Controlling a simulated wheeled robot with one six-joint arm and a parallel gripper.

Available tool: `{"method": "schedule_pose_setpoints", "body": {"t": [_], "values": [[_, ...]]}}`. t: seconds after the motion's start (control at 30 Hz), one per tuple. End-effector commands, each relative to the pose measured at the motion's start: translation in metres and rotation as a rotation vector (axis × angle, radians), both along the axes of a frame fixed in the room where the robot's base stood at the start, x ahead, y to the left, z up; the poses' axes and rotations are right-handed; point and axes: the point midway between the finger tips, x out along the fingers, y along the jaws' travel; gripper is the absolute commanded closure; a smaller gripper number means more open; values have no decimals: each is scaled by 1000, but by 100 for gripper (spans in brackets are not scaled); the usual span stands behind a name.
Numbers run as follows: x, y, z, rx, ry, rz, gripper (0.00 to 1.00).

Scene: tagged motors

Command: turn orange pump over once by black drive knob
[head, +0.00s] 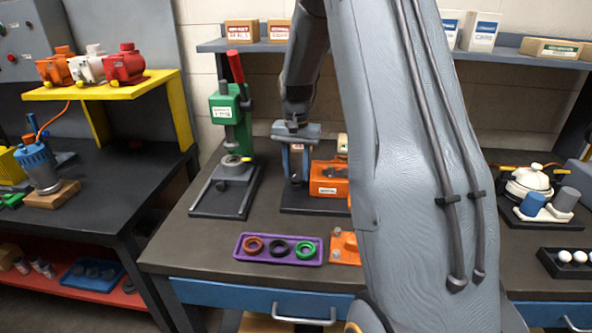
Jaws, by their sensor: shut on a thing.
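The orange pump (328,188) lies on a dark base plate (297,208) on the workbench, with a pale label on its front. My arm covers its right part. My gripper (297,172) points down at the pump's left end and is shut there, at the place of the black drive knob. The knob itself is hidden by the fingers, so its angle cannot be told.
A green press (238,120) with a red lever stands left of the pump. A purple tray (279,260) with three rings and an orange part (344,248) lie in front. A white pump (532,183) stands far right. A shelf (262,47) with boxes runs behind.

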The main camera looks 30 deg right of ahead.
Motion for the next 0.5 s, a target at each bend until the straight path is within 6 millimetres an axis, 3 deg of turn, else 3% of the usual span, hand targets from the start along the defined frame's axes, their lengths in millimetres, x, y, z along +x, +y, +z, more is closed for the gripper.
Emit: {"method": "schedule_pose_setpoints", "body": {"t": [0.5], "values": [[-1, -2, 1, 0, 0, 335, 88]]}}
